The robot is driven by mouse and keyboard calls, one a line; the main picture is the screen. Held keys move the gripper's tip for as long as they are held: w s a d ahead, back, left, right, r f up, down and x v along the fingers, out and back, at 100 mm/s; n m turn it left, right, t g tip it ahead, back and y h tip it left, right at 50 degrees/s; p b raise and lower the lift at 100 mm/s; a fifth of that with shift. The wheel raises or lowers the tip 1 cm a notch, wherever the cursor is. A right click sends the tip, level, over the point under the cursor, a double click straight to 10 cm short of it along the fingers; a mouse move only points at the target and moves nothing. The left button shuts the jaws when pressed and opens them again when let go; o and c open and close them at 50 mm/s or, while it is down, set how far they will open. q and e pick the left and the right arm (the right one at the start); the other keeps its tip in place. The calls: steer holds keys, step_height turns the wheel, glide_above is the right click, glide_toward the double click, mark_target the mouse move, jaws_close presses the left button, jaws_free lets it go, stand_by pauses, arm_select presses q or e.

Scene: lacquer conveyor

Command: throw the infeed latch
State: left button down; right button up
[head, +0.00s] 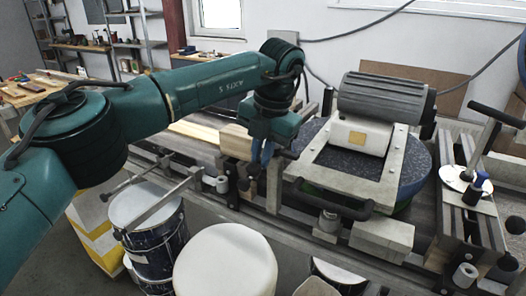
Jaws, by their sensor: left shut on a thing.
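My left gripper (261,152) comes in from the left on the green arm and points down at the infeed side of the conveyor machine. Its fingers are shut on a small dark handle (287,154), which looks like the infeed latch. The handle sticks out to the right of the fingers. The fingers and wrist hide most of the latch, so its position is hard to tell. My right gripper is not in view.
A wooden board (236,140) lies on the conveyor behind the gripper. A grey motor (384,97) and a white frame (330,178) stand to the right. A black bar handle (328,203) juts out in front. Drums (152,240) and a white round lid (226,262) stand below.

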arm_select(q)
steer(key=shift+s+f, duration=0.2)
steer(key=shift+f, duration=0.05)
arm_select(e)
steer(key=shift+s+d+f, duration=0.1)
arm_select(q)
steer(key=c, duration=1.6)
jaws_free()
steer(key=shift+o, duration=0.5)
steer(key=shift+s+a+r, duration=0.1)
steer(key=shift+s+r, duration=0.05)
steer(key=shift+r, duration=0.05)
step_height(320, 180, up, 13)
steer(key=s+d+p, duration=0.1)
steer(key=d, duration=0.1)
steer(key=shift+s, duration=0.15)
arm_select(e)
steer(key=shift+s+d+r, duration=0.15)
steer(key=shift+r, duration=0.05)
arm_select(q)
steer(key=shift+d+f, duration=0.1)
